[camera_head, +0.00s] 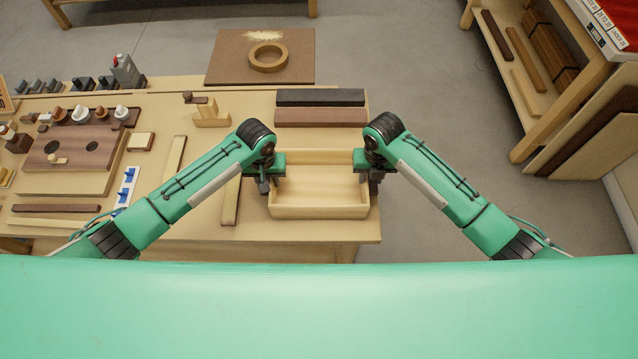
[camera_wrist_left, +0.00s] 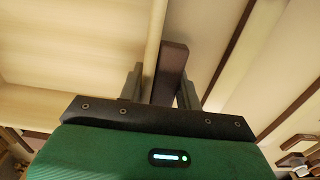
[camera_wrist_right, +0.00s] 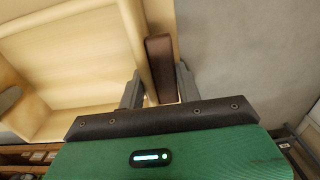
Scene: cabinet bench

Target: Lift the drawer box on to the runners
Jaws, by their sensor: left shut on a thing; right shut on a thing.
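The drawer box (camera_head: 320,211) is a pale, open-topped wooden tray at the bench's front right, looking level and empty. My left gripper (camera_head: 268,180) is at its left side, and my right gripper (camera_head: 371,177) is at its right side. In the left wrist view, the fingers straddle the box's side wall (camera_wrist_left: 154,45) and a dark brown block (camera_wrist_left: 171,68) beside it. The right wrist view shows the same with another side wall (camera_wrist_right: 137,45) and brown block (camera_wrist_right: 159,65). Whether the box touches the bench is unclear. I cannot clearly identify the runners.
A black bar (camera_head: 320,97) and a brown bar (camera_head: 320,117) lie just behind the box. Pale strips (camera_head: 230,200), a brown board with holes (camera_head: 75,158) and small parts fill the bench's left. A shelf unit (camera_head: 520,75) stands at right, beyond open floor.

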